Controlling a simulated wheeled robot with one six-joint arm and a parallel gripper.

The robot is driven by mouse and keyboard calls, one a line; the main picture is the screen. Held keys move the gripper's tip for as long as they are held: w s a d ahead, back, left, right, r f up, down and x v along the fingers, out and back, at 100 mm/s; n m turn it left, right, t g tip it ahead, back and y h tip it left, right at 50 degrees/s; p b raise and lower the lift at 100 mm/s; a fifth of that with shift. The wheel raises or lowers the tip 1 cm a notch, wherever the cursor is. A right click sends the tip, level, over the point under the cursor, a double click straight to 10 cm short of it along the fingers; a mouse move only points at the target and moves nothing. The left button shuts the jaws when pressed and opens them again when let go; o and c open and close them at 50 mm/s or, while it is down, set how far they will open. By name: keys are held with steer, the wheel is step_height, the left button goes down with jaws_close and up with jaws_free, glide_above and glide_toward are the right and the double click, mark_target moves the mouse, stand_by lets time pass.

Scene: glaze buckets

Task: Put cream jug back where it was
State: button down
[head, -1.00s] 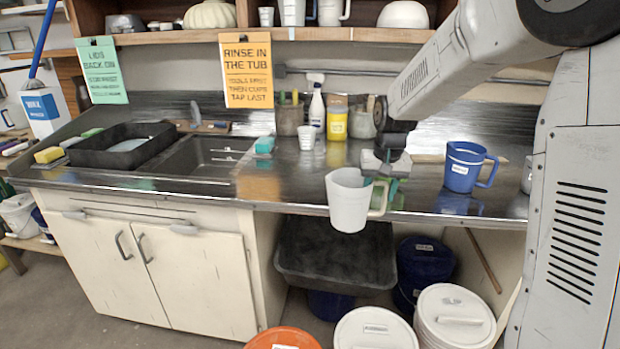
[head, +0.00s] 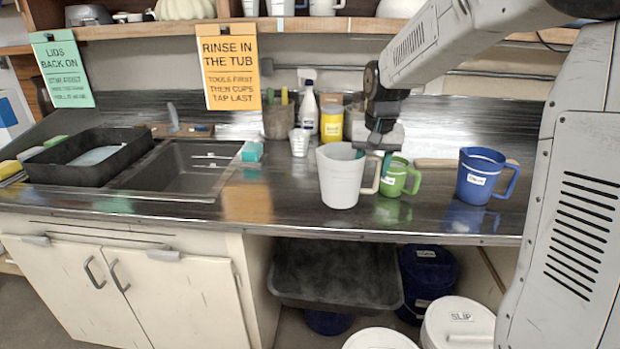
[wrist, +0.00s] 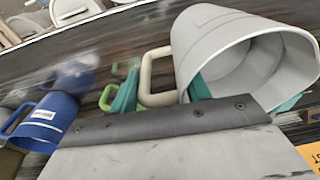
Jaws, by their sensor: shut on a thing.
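The cream jug (head: 340,180), pale with a beige handle, is upright over the counter, left of a green jug. My gripper (head: 372,153) is shut on it at the handle side. In the wrist view the jug (wrist: 215,35) shows its open, empty-looking mouth, and its handle (wrist: 146,78) lies between the teal fingers (wrist: 160,95). I cannot tell whether the jug's base touches the counter.
The green jug (head: 398,180) stands close right of the cream jug, and a blue jug (head: 472,180) farther right. A small white cup (head: 299,142), spray bottle (head: 309,112) and yellow container (head: 332,125) stand behind. The sink (head: 180,165) is left. Lidded buckets sit below.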

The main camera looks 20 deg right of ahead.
steer(key=w+a+f, duration=0.2)
steer(key=w, duration=0.5)
steer(key=w+a+f, duration=0.3)
steer(key=w, duration=0.4)
steer(key=shift+w, duration=0.3)
steer(key=shift+a, duration=0.1)
steer(key=c, duration=0.7)
jaws_free()
steer(key=shift+f, duration=0.15)
